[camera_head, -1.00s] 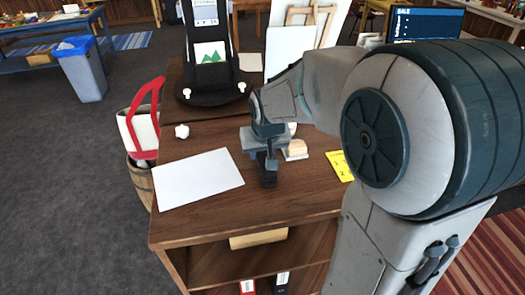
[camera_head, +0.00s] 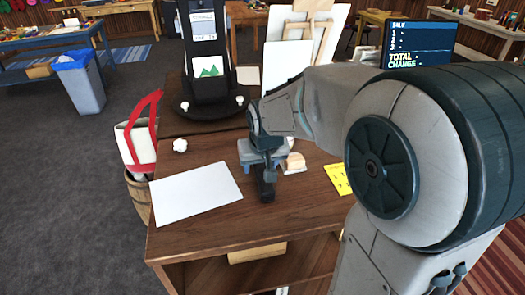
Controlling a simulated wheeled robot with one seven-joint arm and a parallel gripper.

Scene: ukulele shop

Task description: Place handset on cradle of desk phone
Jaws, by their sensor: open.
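My gripper (camera_head: 266,184) hangs over the middle of the wooden desk (camera_head: 215,232), pointing down, with its fingers open. A dark upright piece shows at its lower end; I cannot tell whether this is a finger or something between the fingers. A small cream and tan object (camera_head: 293,163) sits on the desk just right of my gripper and is partly hidden by it. I cannot make out a handset or a desk phone with its cradle for certain; my gripper and arm cover part of the desk.
A white sheet (camera_head: 195,193) lies left of my gripper, with a crumpled white ball (camera_head: 180,145) behind it. A yellow note (camera_head: 338,179) lies right. A black display stand (camera_head: 207,85) stands at the back left. A bag with red handles (camera_head: 146,135) is beside the desk.

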